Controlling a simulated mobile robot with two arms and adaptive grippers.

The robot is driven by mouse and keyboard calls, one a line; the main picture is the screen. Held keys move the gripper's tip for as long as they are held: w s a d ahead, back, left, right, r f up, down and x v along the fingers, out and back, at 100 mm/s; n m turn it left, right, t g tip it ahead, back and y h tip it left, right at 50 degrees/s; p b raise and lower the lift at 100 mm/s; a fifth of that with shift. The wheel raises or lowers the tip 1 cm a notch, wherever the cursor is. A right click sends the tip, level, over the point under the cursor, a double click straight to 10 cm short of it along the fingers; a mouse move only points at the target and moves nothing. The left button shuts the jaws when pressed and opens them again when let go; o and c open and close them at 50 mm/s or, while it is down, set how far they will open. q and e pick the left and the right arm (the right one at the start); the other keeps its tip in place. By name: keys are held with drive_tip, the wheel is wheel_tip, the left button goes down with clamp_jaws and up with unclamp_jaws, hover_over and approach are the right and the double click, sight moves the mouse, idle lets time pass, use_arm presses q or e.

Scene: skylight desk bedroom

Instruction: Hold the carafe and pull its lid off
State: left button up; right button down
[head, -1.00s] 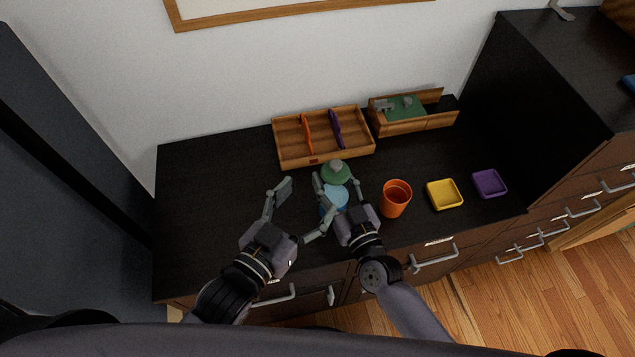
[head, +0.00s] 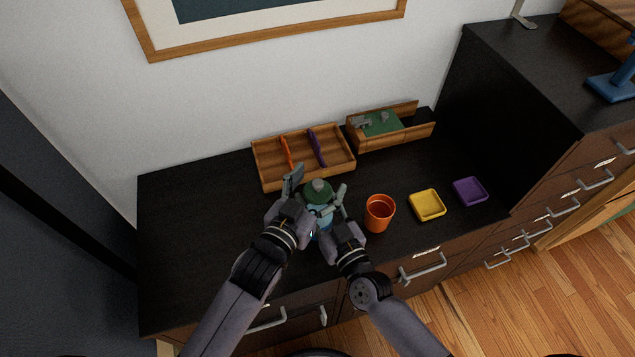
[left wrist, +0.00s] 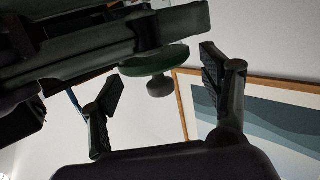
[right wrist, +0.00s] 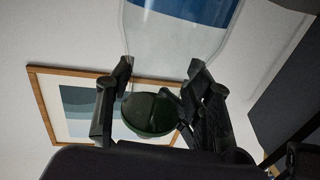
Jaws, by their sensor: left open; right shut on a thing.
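The carafe (head: 323,224) stands on the black desk top, with a clear body and blue inside. Its green lid (head: 318,193) with a grey knob sits on top. My right gripper (head: 329,207) is shut on the carafe; its fingers flank the clear glass in the right wrist view (right wrist: 180,40), where the lid (right wrist: 150,113) also shows. My left gripper (head: 307,192) is open at the lid, from the left. In the left wrist view the lid (left wrist: 155,62) and its knob (left wrist: 160,87) lie between the spread fingers, with gaps on both sides. The arms hide much of the carafe.
An orange cup (head: 379,214) stands close to the right. Yellow (head: 427,206) and purple (head: 470,192) dishes lie further right. Behind are a wooden divided tray (head: 268,172) and a wooden box (head: 409,135). The desk's left part is clear.

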sight(317, 182)
use_arm(q)
drive_tip(key=shift+c, duration=0.2)
use_arm(e)
drive_tip(key=shift+f, duration=0.15)
use_arm(q)
clamp_jaws()
idle(0.5)
drive_tip(key=shift+r, duration=0.1)
use_arm(e)
drive_tip(key=shift+s, duration=0.1)
use_arm(q)
drive_tip(key=shift+r, duration=1)
drive_tip(key=shift+r, duration=2.05)
use_arm(e)
drive_tip(key=c, duration=1.1)
unclamp_jaws()
drive_tip(key=o, duration=0.4)
